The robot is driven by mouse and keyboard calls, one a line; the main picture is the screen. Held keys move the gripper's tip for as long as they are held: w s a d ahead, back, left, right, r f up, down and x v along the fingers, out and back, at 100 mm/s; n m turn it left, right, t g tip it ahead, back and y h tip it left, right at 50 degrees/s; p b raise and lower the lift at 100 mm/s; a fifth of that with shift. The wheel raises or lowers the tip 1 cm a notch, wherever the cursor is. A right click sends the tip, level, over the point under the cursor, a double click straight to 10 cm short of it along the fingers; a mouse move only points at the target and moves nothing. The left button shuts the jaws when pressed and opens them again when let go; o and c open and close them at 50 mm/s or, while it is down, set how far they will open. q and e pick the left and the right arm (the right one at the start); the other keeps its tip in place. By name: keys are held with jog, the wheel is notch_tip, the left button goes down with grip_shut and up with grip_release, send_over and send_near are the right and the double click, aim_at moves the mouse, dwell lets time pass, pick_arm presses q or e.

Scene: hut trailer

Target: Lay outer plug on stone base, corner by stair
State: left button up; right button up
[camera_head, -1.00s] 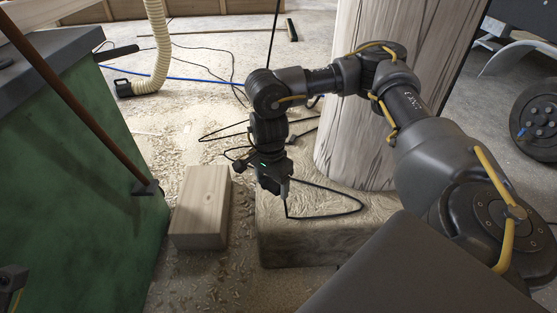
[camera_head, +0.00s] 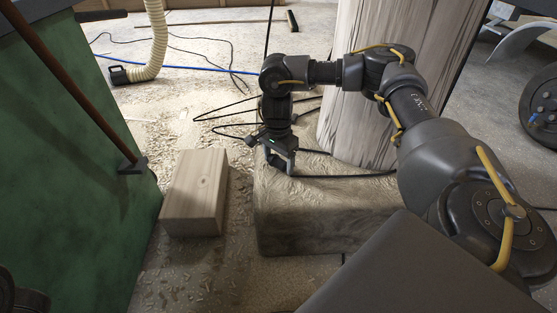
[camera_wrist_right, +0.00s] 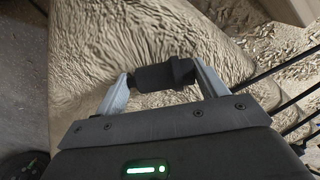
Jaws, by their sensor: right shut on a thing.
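My right gripper (camera_head: 284,168) is shut on a small black plug, seen between its two metal fingers in the right wrist view (camera_wrist_right: 165,75). The gripper points down over the near left part of the stone base (camera_head: 315,225), a pale, rough block under a thick wooden trunk. The plug is low at the base's top; I cannot tell whether it touches. A black cable (camera_head: 345,176) runs right along the base's top. The wooden block (camera_head: 195,193), perhaps the stair, stands just left of the base. My left gripper is not clearly visible.
The wooden trunk (camera_head: 385,85) rises at the back of the base. A green cabinet (camera_head: 75,200) with a brown rod stands at left. Wood shavings cover the floor. Black cables (camera_head: 225,115) and a cream hose (camera_head: 158,45) lie behind.

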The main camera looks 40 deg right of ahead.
jog(key=shift+f, duration=0.3)
jog(key=shift+r, duration=0.1)
jog(key=o, duration=1)
jog(key=shift+c, duration=0.2)
